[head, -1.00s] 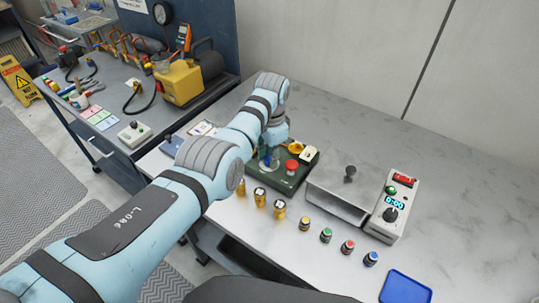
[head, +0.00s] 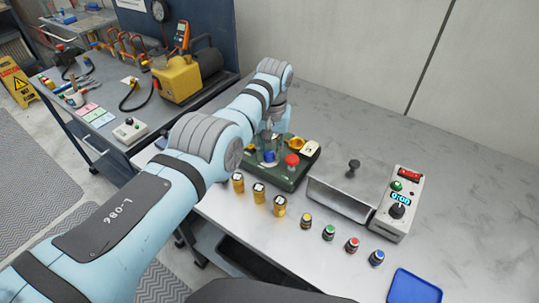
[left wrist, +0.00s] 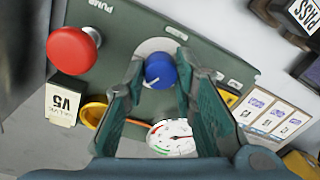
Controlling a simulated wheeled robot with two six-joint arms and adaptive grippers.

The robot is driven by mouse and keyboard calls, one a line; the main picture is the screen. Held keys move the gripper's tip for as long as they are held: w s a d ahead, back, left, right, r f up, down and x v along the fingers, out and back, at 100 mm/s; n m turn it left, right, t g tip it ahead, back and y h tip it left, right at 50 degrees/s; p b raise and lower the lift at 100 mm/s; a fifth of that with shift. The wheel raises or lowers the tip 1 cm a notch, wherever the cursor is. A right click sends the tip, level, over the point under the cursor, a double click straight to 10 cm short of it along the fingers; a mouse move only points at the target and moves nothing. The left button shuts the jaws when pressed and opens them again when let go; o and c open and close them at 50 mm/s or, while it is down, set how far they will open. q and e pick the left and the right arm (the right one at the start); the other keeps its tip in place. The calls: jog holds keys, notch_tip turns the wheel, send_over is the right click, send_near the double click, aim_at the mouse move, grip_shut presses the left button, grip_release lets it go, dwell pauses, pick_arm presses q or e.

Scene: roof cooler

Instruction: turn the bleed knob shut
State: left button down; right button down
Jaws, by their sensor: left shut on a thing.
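The blue knob (head: 270,156) stands on a dark green panel box (head: 291,181) on the bench. In the left wrist view the knob (left wrist: 159,71) sits on a pale round plate, with a white pointer line on its face. My left gripper (left wrist: 160,68) has one finger on each side of it and is shut on it. In the head view my left gripper (head: 271,141) comes down at the box from behind my arm. The fingertips are hard to make out there. My right gripper is not in view.
On the box are a red button (left wrist: 72,50), a yellow ring (left wrist: 94,112), a V5 tag (left wrist: 66,103) and a gauge (left wrist: 171,137). Brass fittings (head: 259,194) stand in front. A metal cover (head: 344,190) and timer box (head: 397,205) stand to the right.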

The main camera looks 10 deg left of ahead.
pick_arm(q)
jog(key=n+b, duration=0.2)
jog(key=shift+f+n, duration=0.2)
jog(key=shift+n, duration=0.1)
jog(key=shift+r+n+b, duration=0.1)
jog(key=shift+n+b, duration=0.45)
jog(key=shift+n, duration=0.65)
jog(key=c, duration=1.3)
grip_release()
jog(key=shift+a, duration=0.1)
jog(key=shift+r, duration=0.1)
